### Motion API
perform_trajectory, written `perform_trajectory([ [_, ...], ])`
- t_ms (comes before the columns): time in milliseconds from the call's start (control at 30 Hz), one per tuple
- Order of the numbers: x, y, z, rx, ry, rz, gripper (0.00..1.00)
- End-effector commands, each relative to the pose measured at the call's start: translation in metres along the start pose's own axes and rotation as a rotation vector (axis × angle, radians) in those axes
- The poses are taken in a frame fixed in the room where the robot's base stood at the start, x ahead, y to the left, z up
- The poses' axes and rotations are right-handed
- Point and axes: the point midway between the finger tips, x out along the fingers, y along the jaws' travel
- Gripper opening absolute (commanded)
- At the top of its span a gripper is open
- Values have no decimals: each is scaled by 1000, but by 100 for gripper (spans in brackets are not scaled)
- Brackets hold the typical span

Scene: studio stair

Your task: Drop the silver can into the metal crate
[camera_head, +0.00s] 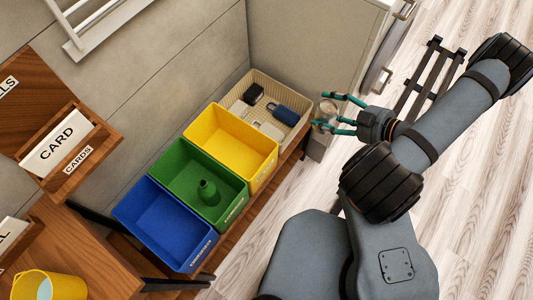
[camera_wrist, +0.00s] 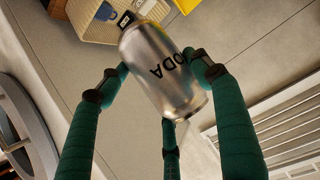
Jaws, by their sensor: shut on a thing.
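My gripper (camera_head: 334,112) is shut on the silver can (camera_wrist: 163,70), which has dark "ODA" lettering showing. In the wrist view, green fingers surround the can, and its far end points up toward the crate. In the head view the can (camera_head: 327,108) is partly hidden by the fingers. The beige mesh crate (camera_head: 285,88) stands at the far end of the row of bins, just left of my gripper. It holds a dark block, a blue padlock-like thing and some flat pale pieces. It also shows in the wrist view (camera_wrist: 66,22).
A yellow bin (camera_head: 262,148), a green bin (camera_head: 170,165) with a green bottle (camera_head: 208,192) in it, and a blue bin (camera_head: 140,205) stand beside the crate on a wooden shelf. A pale cabinet (camera_head: 310,40) stands behind the crate.

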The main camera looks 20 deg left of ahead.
Motion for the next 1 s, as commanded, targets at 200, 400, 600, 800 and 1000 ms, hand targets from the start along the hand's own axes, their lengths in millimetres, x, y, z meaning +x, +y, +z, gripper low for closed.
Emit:
perform_trajectory([
  [200, 138, -56, -1, -73, 1, -133, 50],
  [400, 216, -114, -9, -114, 1, -208, 50],
  [600, 249, -150, -15, -133, 1, -242, 50],
  [800, 258, -157, -12, -136, 1, -249, 50],
  [1000, 266, -158, 4, -136, 0, -251, 50],
])
